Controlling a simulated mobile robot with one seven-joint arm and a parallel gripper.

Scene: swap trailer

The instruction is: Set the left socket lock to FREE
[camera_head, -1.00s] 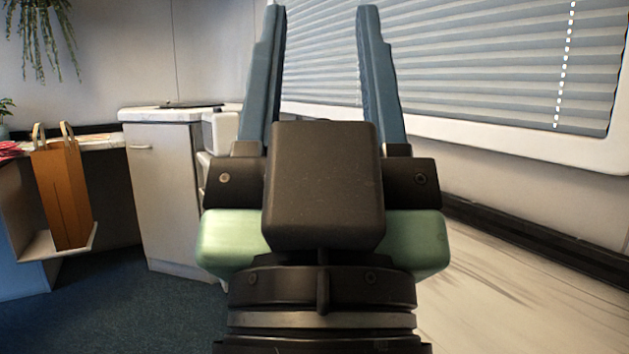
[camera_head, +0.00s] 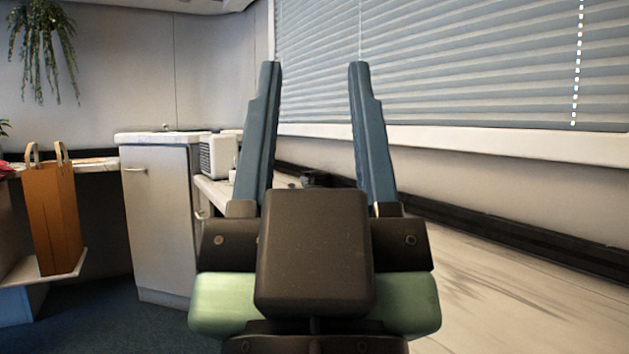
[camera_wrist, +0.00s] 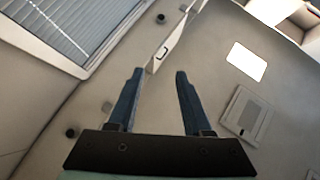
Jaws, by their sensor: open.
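My gripper (camera_head: 315,67) is open and empty in the head view, with its two blue fingers apart and pointing forward beside the window. It also shows open in the wrist view (camera_wrist: 160,72), with nothing between the fingers. I cannot make out the left socket lock or any FREE marking in either view. The wrist view shows a wall with a grey framed panel (camera_wrist: 246,116) right of the fingers. Small dark round fittings (camera_wrist: 71,133) are on the left and at the top; I cannot tell what they are.
A pale worktop (camera_head: 520,290) runs along the right under the window blind (camera_head: 450,70). A white appliance (camera_head: 218,155) stands beyond the fingers. A white cabinet (camera_head: 158,220) and an orange bag (camera_head: 52,215) stand at the left. Blue floor (camera_head: 100,310) is clear there.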

